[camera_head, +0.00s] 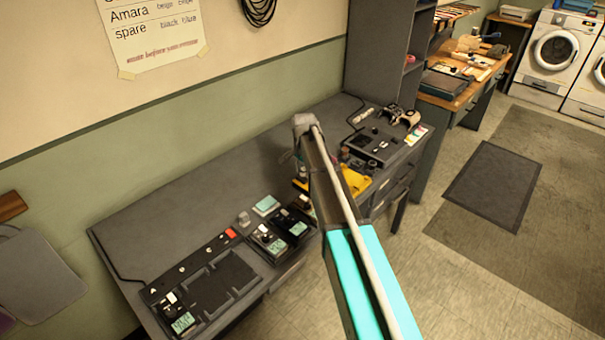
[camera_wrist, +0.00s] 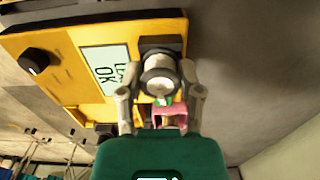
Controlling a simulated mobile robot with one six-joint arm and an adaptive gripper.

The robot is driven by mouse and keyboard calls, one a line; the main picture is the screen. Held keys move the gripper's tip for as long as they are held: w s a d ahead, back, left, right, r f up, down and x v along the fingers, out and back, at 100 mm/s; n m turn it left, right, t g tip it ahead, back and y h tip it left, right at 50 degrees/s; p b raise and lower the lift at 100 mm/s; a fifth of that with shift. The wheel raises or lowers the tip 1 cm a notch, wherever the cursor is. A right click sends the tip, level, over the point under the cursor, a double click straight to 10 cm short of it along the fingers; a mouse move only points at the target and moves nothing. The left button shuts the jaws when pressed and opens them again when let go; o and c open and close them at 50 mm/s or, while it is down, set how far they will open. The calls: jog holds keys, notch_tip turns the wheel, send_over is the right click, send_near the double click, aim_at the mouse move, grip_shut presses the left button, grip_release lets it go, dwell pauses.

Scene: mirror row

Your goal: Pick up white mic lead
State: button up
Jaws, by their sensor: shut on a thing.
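In the wrist view my gripper (camera_wrist: 160,98) has its two grey fingers closed around a pale, round, plug-like end (camera_wrist: 160,76), which looks like the white mic lead. A small pink piece with a bit of green (camera_wrist: 172,117) shows just below it, between the fingers. The held end is in front of the edge of a yellow tester (camera_wrist: 75,60) with a lit screen reading roughly "LEAD OK"; I cannot tell if they touch.
The long grey desk (camera_head: 180,215) holds a black charging tray (camera_head: 200,285) and small handsets (camera_head: 280,235) at the front left. A black console (camera_head: 375,145) and a headset (camera_head: 402,116) are at the right end. A dark shelf unit (camera_head: 380,50) rises behind.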

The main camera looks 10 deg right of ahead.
aim_at(304, 169)
jog(key=shift+c, duration=1.3)
jog(key=shift+r, duration=0.2)
notch_tip(304, 169, up, 3)
jog(key=p, duration=0.3)
jog(key=shift+f, duration=0.1)
jog(key=s+r+p, duration=0.9)
jog(key=s+p, duration=0.1)
jog(key=s, duration=0.4)
jog(key=shift+d+r, duration=0.4)
jog(key=shift+d, duration=0.05)
jog(key=shift+d, duration=0.15)
